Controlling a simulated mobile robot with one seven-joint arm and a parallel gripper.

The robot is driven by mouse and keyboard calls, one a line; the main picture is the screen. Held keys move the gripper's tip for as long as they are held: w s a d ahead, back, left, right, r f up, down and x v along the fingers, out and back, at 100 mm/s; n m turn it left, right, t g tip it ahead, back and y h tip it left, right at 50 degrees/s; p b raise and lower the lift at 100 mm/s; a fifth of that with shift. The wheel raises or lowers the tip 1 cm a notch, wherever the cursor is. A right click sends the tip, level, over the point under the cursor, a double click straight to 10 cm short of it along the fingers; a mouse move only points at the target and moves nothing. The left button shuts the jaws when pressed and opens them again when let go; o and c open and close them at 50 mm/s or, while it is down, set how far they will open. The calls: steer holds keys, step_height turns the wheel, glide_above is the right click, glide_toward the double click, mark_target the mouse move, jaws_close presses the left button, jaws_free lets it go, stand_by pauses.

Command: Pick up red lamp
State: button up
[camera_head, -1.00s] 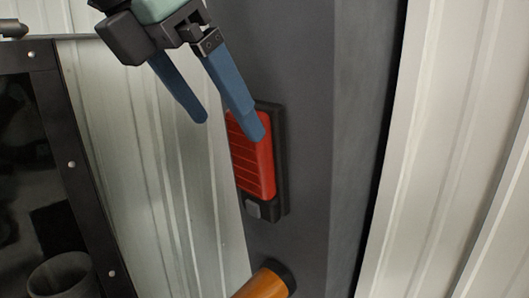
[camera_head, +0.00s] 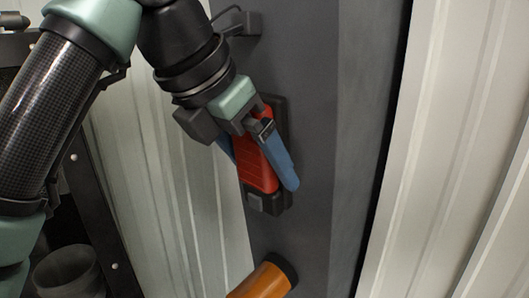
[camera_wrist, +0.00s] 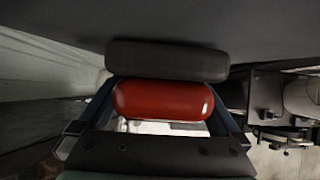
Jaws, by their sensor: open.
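The red lamp (camera_head: 258,165) is a red ribbed block with a black backing, mounted on the dark grey post. My gripper (camera_head: 262,178) is open, with one blue finger on each side of the lamp's red body. The left finger is partly hidden behind the lamp. In the wrist view the red lamp (camera_wrist: 163,100) lies between the two blue fingers, with its dark backing (camera_wrist: 168,60) beyond it. I cannot tell whether the fingers touch it.
The dark grey post (camera_head: 310,120) stands between corrugated light metal walls (camera_head: 460,150). An orange cylinder (camera_head: 262,278) with a black end is below the lamp. A dark cup-like container (camera_head: 68,272) is at the lower left. A small black bracket (camera_head: 240,24) is above the gripper.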

steer(key=c, duration=1.4)
steer(key=shift+r, duration=0.2)
